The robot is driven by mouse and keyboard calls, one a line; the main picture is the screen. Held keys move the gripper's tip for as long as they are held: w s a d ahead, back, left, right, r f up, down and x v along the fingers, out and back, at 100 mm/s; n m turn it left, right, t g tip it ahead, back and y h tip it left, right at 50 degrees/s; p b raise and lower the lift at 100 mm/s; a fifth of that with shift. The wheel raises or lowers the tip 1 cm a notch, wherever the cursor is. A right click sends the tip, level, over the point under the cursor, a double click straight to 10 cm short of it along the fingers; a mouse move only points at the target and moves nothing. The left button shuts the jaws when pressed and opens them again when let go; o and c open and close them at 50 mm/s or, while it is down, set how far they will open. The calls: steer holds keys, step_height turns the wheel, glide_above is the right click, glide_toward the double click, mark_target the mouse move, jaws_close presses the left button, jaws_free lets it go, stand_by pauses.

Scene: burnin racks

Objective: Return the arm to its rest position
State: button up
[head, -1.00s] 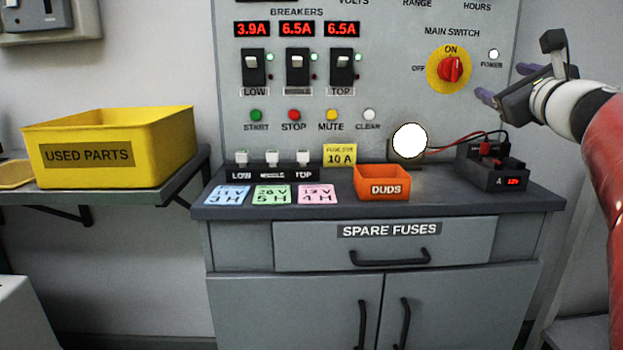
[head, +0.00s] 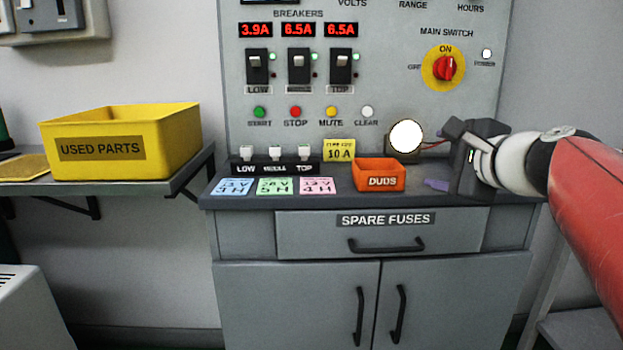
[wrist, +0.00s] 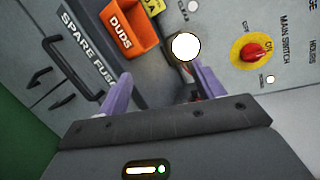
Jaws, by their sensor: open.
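My gripper (head: 436,184) is at the right of the cabinet top in the head view, in front of the panel. Its dark body hides most of the black meter box there. One purple finger shows in that view. In the wrist view, both purple fingers of my gripper (wrist: 162,72) are spread apart with nothing held between them. My red and white arm reaches in from the right edge of the head view.
The orange DUDS bin (head: 380,174) stands left of my gripper, with a round white lamp (head: 406,136) behind. The main switch (head: 444,68) points to ON. The yellow USED PARTS bin (head: 120,145) is on a left shelf. Floor space before the cabinet looks clear.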

steer(key=s+a+f+n+g, duration=0.3)
steer(key=s+a+f+n, duration=0.15)
steer(key=f, duration=0.25)
steer(key=s+a+f+n+g, duration=0.2)
steer(key=s+a+f+n, duration=0.1)
steer(key=s+f+n, duration=0.3)
steer(key=s+d+f+n+g+h, duration=0.1)
steer(key=s+f+n+g+h, duration=0.2)
steer(key=s+f+n, duration=0.5)
steer(key=s+f+g, duration=0.1)
steer(key=s+f, duration=0.3)
steer(key=f, duration=0.2)
steer(key=shift+f+h, duration=0.25)
steer(key=shift+h, duration=0.05)
steer(key=shift+s, duration=0.1)
